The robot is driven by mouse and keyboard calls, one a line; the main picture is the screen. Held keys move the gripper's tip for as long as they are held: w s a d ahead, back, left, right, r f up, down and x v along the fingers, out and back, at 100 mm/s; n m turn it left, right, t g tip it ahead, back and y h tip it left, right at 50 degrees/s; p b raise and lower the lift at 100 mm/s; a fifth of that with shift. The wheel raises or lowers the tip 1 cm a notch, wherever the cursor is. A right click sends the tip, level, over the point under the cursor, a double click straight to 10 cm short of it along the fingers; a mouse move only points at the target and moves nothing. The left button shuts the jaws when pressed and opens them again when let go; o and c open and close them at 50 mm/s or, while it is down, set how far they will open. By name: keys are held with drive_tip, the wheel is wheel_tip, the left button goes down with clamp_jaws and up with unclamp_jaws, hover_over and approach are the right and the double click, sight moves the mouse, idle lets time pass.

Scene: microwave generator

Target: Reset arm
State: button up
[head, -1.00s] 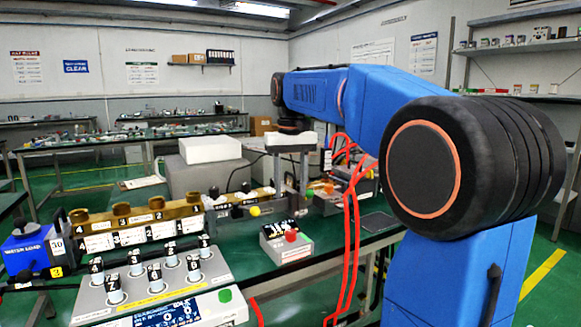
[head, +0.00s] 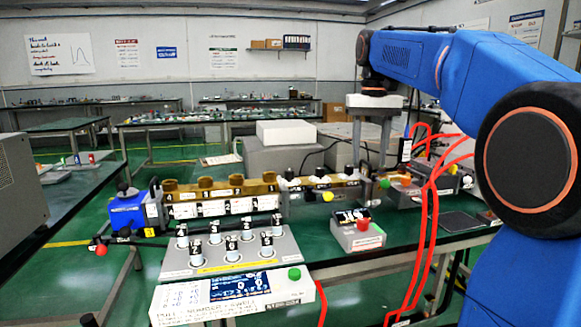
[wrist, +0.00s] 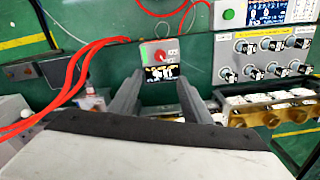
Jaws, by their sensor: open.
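My blue arm reaches in from the right in the head view. My gripper (head: 374,122) hangs over the back of the green bench, with its two grey fingers pointing down. In the wrist view my gripper (wrist: 155,92) shows its fingers apart with nothing between them. Beyond the gap lies a small control box with a red knob and a dark display (wrist: 160,62). The same control box (head: 357,232) stands on the bench in the head view, in front of the gripper.
A grey panel with numbered knobs (head: 205,262) and a brass waveguide row (head: 225,190) stand left of the gripper. Red cables (head: 428,215) hang in front of the arm on the right. A white block (head: 286,133) on a grey box stands behind. A flat dark pad (head: 462,222) lies at right.

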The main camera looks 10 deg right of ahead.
drive_tip(key=s+a+f+n+t, duration=0.1)
drive_tip(key=s+a+f, duration=0.2)
drive_tip(key=s+f, duration=0.6)
drive_tip(key=s+a+f+n+t, duration=0.1)
drive_tip(key=s+a+f+t, duration=0.1)
drive_tip(key=s+f, duration=0.7)
drive_tip(key=s+a+f+n+t, duration=0.1)
drive_tip(key=s+a+f, duration=0.2)
drive_tip(key=s+f, duration=0.5)
wheel_tip(320, 180, down, 3)
drive_tip(key=shift+s+a+f+t, duration=0.1)
drive_tip(key=shift+s+a+t, duration=0.25)
drive_tip(key=shift+s+t, duration=0.05)
idle(0.3)
